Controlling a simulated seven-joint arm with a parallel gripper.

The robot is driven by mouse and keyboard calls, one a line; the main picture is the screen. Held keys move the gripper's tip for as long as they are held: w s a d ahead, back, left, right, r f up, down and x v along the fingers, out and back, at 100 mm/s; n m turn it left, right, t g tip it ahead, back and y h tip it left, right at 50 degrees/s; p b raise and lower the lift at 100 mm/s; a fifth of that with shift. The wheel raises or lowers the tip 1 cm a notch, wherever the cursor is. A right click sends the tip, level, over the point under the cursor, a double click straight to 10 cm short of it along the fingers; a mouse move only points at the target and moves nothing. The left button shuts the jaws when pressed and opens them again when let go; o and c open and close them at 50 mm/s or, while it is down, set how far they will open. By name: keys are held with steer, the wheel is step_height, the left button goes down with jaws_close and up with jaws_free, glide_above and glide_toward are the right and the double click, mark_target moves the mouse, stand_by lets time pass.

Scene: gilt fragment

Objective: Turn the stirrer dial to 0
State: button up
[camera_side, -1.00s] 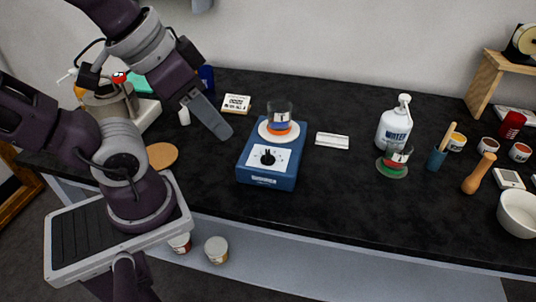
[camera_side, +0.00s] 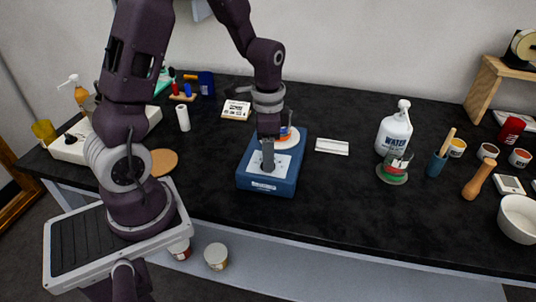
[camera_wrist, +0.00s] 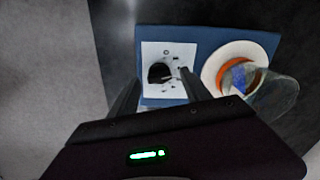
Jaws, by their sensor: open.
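The blue stirrer (camera_side: 266,184) stands on the black bench in the side view; it also shows in the wrist view (camera_wrist: 205,38). Its black dial (camera_wrist: 160,72) sits on a white panel in the wrist view; in the side view my gripper hides it. A glass beaker (camera_wrist: 272,95) with orange contents rests on the stirrer's round white plate (camera_wrist: 222,58). My gripper (camera_side: 268,165) points down over the dial panel. In the wrist view its two fingers (camera_wrist: 158,88) are apart, with the dial between them. I cannot tell whether they touch it. The dial's reading is too small to tell.
A white packet (camera_side: 332,146) lies nearer the stirrer. A cork disc (camera_side: 163,161) lies left. The bench front by the stirrer is clear.

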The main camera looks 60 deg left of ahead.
steer(key=shift+f, duration=0.55)
jaws_close()
steer(key=n, duration=0.5)
steer(key=shift+r+n, duration=0.1)
steer(key=shift+n, duration=0.2)
steer(key=n, duration=0.6)
steer(key=shift+n, duration=0.3)
